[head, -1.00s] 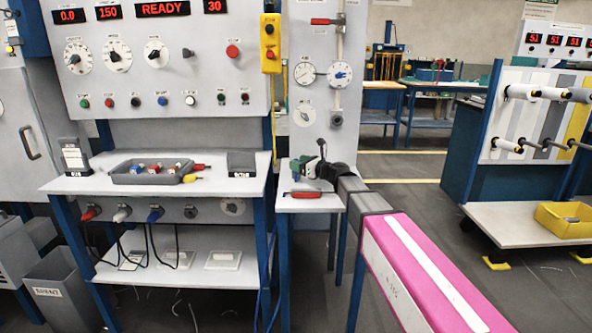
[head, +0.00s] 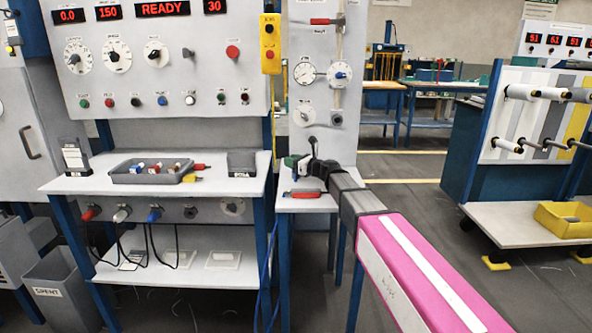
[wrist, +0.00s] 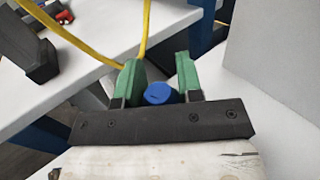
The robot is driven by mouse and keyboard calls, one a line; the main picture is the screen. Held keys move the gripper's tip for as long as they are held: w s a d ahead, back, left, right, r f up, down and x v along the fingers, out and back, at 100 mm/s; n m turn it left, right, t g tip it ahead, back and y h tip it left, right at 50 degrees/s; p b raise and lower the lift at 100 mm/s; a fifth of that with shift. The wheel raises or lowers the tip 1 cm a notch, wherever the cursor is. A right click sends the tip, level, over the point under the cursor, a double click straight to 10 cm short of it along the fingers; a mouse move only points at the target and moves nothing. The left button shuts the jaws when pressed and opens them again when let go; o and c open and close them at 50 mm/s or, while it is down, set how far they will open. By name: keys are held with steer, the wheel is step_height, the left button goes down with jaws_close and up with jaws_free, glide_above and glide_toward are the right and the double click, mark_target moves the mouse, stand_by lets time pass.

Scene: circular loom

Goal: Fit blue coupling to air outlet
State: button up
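The blue coupling (wrist: 160,94) shows in the wrist view as a round blue end between the two green fingers of my gripper (wrist: 160,82). The fingers are set apart by about its width and appear shut on it. A grey round fitting (head: 337,118), perhaps the air outlet, sits low on the panel, above and right of my gripper. A yellow hose (wrist: 75,38) loops behind the fingers in the wrist view.
A red-handled item (head: 302,194) lies on the small side table (head: 312,204) below my gripper. The bench (head: 110,184) to the left carries a grey tray (head: 150,177) of coloured fittings. Gauges (head: 305,73) are on the panel above.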

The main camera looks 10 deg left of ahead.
steer(key=shift+r, duration=0.7)
steer(key=shift+r, duration=1.55)
